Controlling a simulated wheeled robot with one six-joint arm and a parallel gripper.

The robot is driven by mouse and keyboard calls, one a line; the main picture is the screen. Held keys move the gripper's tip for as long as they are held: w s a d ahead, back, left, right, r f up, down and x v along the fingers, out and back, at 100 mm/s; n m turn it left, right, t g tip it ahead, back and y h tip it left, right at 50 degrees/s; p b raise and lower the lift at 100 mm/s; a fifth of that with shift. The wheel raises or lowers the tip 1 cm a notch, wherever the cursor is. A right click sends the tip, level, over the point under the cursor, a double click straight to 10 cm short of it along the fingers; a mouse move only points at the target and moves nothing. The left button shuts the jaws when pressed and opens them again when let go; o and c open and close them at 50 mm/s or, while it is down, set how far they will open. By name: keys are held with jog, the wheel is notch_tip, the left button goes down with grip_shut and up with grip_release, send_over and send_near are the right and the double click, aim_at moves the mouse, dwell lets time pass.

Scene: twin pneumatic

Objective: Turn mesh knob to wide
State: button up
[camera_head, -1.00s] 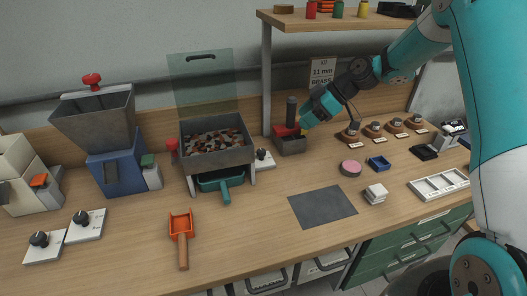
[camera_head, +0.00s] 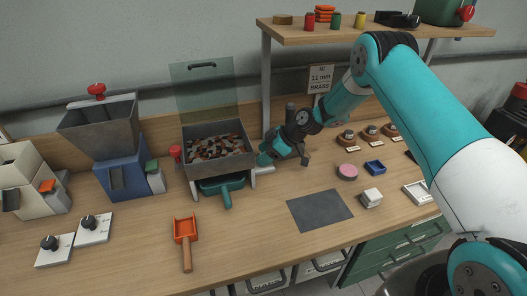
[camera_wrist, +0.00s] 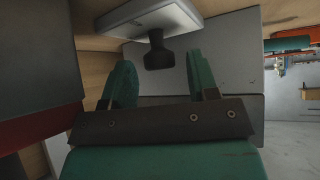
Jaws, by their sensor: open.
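A dark knob (camera_wrist: 158,52) on a white base plate (camera_wrist: 150,17) shows in the wrist view, between and just beyond the two green fingers of my gripper (camera_wrist: 160,75). The fingers are apart, with nothing held; I cannot tell whether either touches the knob. In the head view my gripper (camera_head: 266,158) is low beside the right side of the grey sieve box (camera_head: 217,163) of mixed bits. There it hides the knob, and only a bit of the white plate (camera_head: 264,170) shows. The knob's setting and any labels cannot be read.
A teal drawer (camera_head: 222,187) sits under the sieve box. Two more black knobs (camera_head: 49,242) (camera_head: 89,222) on white plates lie at the left, near an orange scoop (camera_head: 185,240). A dark mat (camera_head: 320,210) and pink disc (camera_head: 347,172) lie to the right.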

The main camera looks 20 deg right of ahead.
jog(key=shift+w+a+f, duration=0.1)
jog(key=shift+a+f, duration=0.15)
jog(key=c, duration=0.9)
jog(key=shift+o, duration=0.2)
jog(key=m+t+h+b, duration=0.2)
jog(key=m+t, duration=0.1)
jog(key=m, duration=0.1)
jog(key=shift+a+f+m, duration=0.1)
jog(key=shift+m, duration=0.2)
jog(key=shift+s+a+m+t+h+b, duration=0.1)
jog(key=shift+m+t+h+b, duration=0.5)
jog(key=shift+m, duration=0.5)
jog(key=shift+s+m+t+h+b, duration=0.1)
jog(key=shift+m+t+h+b, duration=0.3)
jog(key=shift+m+h, duration=0.55)
jog(key=shift+m, duration=0.25)
